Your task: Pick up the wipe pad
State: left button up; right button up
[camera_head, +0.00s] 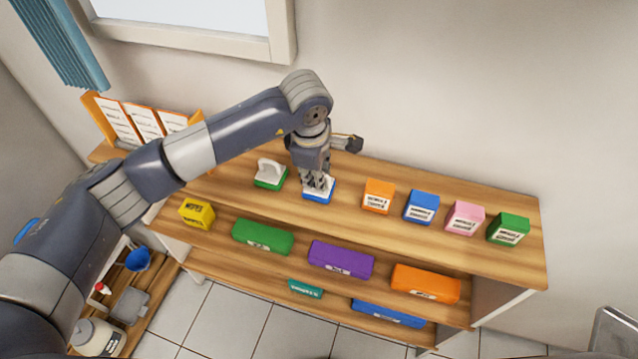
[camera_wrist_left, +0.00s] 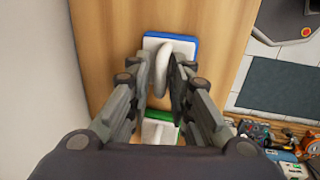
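A wipe pad with a blue edge, white top and white loop handle (camera_head: 319,191) lies on the wooden top shelf. It also shows in the left wrist view (camera_wrist_left: 184,46). A similar pad with a green edge (camera_head: 270,176) sits to its left; it is partly hidden behind my fingers in the left wrist view (camera_wrist_left: 160,130). My left gripper (camera_head: 317,183) points down over the blue-edged pad. In the left wrist view its fingers (camera_wrist_left: 162,75) stand on either side of the white handle, with a narrow gap visible. It looks open. My right gripper is not in view.
Orange (camera_head: 378,196), blue (camera_head: 421,207), pink (camera_head: 465,217) and green (camera_head: 508,229) boxes stand to the right on the top shelf. A yellow box (camera_head: 197,212) and long coloured boxes are on lower shelves. A card rack (camera_head: 140,122) stands at the left; the wall is behind.

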pick_arm(q)
jog(key=c, duration=0.4)
jog(key=shift+s, duration=0.1)
grip_shut()
jog(key=shift+r, duration=0.1)
jog(key=shift+r+b, duration=0.4)
jog(key=shift+b, duration=0.15)
jog(key=shift+w+r+b, duration=0.2)
jog(key=shift+r+b, duration=0.7)
jog(key=shift+r, duration=0.25)
jog(key=s+r+b, duration=0.2)
jog(key=s+b, duration=0.3)
jog(key=s, duration=1.1)
jog(key=shift+s+d+b, duration=0.15)
jog(key=shift+d+b, duration=0.15)
jog(key=shift+d, duration=0.15)
jog(key=shift+f, duration=0.1)
